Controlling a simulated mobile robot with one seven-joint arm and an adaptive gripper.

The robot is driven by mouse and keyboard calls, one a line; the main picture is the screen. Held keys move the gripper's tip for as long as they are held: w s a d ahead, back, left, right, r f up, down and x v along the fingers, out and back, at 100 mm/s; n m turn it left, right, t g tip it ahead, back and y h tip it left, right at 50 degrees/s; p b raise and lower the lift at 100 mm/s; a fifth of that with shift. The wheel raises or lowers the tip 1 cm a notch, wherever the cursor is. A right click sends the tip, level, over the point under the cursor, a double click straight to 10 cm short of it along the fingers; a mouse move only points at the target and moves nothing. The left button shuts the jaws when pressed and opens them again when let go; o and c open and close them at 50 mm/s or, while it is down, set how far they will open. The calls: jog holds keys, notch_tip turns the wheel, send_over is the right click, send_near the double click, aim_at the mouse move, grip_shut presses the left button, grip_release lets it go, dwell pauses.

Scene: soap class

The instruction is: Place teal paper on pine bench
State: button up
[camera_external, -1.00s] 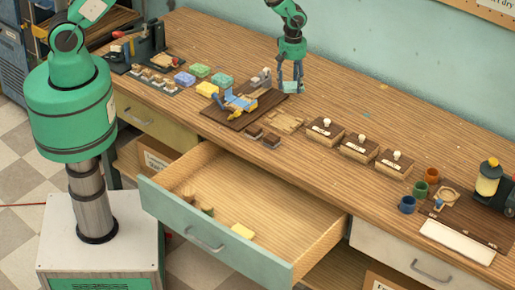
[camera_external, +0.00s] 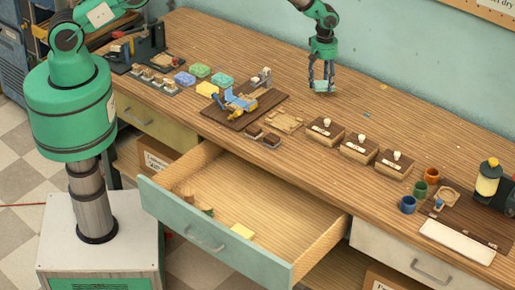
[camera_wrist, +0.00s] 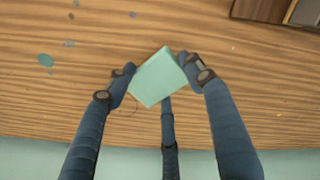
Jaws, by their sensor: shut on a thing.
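The teal paper (camera_wrist: 156,77) is a small flat light-green piece, held between my gripper's fingers in the wrist view. It also shows as a pale patch at the fingertips (camera_external: 322,86) in the external view. My gripper (camera_wrist: 152,80) has blue-grey fingers and is shut on the paper. The pine bench (camera_external: 385,125) is a long wood-grained top. My gripper is over its back part, near the wall. I cannot tell whether the paper touches the bench or is just above it.
A dark board with a blue and yellow device (camera_external: 235,101) lies left of my gripper. Boxes with white knobs (camera_external: 358,147) stand in front to the right. An open drawer (camera_external: 262,205) juts out at the front.

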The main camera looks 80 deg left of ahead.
jog(key=shift+w+a+f, duration=0.1)
jog(key=shift+w+a, duration=0.05)
jog(key=shift+w, duration=0.6)
jog(key=shift+w+a, duration=0.1)
jog(key=shift+w, duration=0.65)
jog(key=shift+f, duration=1.75)
jog(key=shift+f, duration=0.2)
jog(key=o, duration=0.8)
jog(key=shift+c, duration=0.2)
jog(key=shift+r, duration=0.15)
notch_tip(320, 180, up, 12)
jog(key=shift+r, duration=0.1)
